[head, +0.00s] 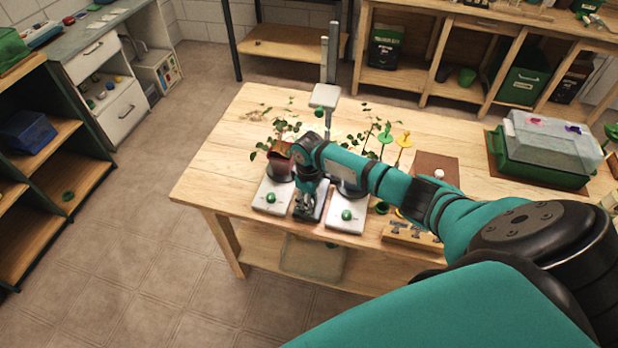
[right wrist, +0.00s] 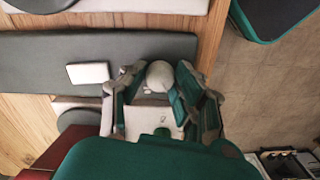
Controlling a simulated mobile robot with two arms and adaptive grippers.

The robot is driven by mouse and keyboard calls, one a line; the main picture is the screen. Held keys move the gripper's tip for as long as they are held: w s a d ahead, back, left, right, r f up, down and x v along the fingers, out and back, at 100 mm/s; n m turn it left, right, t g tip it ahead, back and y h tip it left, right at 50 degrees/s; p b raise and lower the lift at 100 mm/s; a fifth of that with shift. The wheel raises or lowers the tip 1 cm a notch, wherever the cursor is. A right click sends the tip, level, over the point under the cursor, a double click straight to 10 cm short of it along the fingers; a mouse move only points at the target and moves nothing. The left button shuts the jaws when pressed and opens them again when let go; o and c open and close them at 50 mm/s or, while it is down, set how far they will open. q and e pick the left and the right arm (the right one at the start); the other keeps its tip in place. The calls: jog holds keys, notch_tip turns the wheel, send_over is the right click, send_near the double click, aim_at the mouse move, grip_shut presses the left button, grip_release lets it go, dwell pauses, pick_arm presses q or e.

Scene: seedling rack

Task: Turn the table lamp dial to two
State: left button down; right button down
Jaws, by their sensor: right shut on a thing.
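The table lamp (head: 324,96) stands on the wooden table, with a pale head on an upright post. Its dark grey base also shows in the right wrist view (right wrist: 40,62), with a pale square plate (right wrist: 88,72) on it. The lamp dial (right wrist: 160,76) is a round whitish knob near the end of the base. My right gripper (head: 308,208) reaches down over the front of the base. In the right wrist view its fingers (right wrist: 158,88) are closed around the dial from both sides. Any number marks on the dial cannot be made out. My left gripper is not in view.
White units with green knobs stand close on both sides, left (head: 271,197) and right (head: 347,214), with pots and seedlings behind. A green tray with a clear cover (head: 548,145) stands at right. Free tabletop (head: 215,165) lies at left.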

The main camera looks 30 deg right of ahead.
dwell(0.4)
jog(key=c, duration=1)
grip_release()
jog(key=shift+r, duration=0.1)
notch_tip(320, 180, up, 12)
jog(key=shift+f, duration=0.1)
